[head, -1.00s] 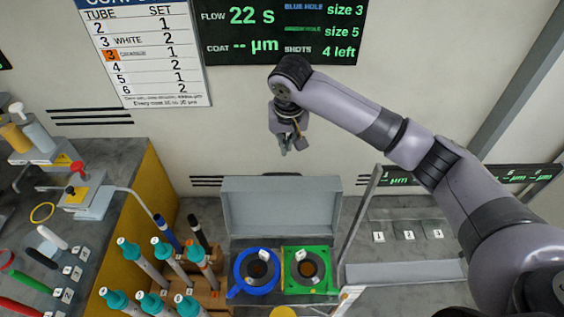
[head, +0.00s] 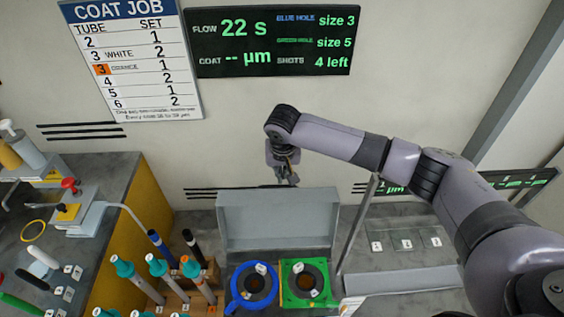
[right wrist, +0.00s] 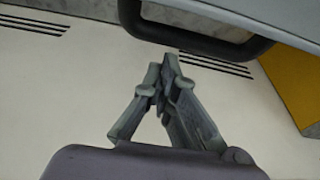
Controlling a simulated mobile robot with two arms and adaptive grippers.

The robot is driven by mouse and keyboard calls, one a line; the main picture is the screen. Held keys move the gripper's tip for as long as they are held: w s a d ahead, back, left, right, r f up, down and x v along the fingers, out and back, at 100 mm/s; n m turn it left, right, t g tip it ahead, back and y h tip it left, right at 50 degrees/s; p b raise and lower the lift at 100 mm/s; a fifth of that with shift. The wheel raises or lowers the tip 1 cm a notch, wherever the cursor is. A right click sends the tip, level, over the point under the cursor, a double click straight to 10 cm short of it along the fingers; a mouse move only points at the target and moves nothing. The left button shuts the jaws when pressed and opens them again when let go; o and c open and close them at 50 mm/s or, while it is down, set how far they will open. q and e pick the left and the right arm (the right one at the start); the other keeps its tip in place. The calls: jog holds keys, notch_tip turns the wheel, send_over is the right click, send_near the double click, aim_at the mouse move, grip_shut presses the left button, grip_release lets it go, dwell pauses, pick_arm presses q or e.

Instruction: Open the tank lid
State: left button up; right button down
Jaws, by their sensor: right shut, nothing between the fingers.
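The tank's grey lid (head: 276,222) stands raised at the back of the tank, behind a blue ring (head: 236,287) and a green square plate (head: 290,295), each around a dark hole. In the right wrist view the grey lid panel (right wrist: 285,18) shows at the top, with a black bar handle (right wrist: 200,42) on it. My right gripper (head: 292,182) is shut and empty, just above and behind the lid's top edge. In the right wrist view its closed fingertips (right wrist: 162,70) point towards the handle and look apart from it. My left gripper is not in view.
Teal-capped tubes (head: 160,268) stand in a wooden rack left of the tank. A bench with a yellow side (head: 140,225) is further left. A grey post (head: 358,222) and numbered plates (head: 408,241) are on the right. The wall (head: 230,130) is close behind.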

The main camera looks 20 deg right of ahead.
jog(key=s+r+p, duration=0.1)
jog(key=s+p, duration=0.1)
jog(key=p, duration=0.1)
jog(key=s+a+r+t+p, duration=0.1)
jog(key=s+p, duration=0.1)
jog(key=s+r+t+p, duration=0.1)
jog(key=s+r+p, duration=0.1)
jog(key=p, duration=0.1)
jog(key=shift+s+a+r+h+p, duration=0.1)
jog(key=shift+a+h+p, duration=0.2)
jog(key=shift+a+p, duration=0.1)
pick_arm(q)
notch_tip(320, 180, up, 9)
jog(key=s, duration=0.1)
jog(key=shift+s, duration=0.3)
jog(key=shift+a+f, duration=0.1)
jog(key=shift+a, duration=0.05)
pick_arm(e)
jog(key=shift+s, duration=0.1)
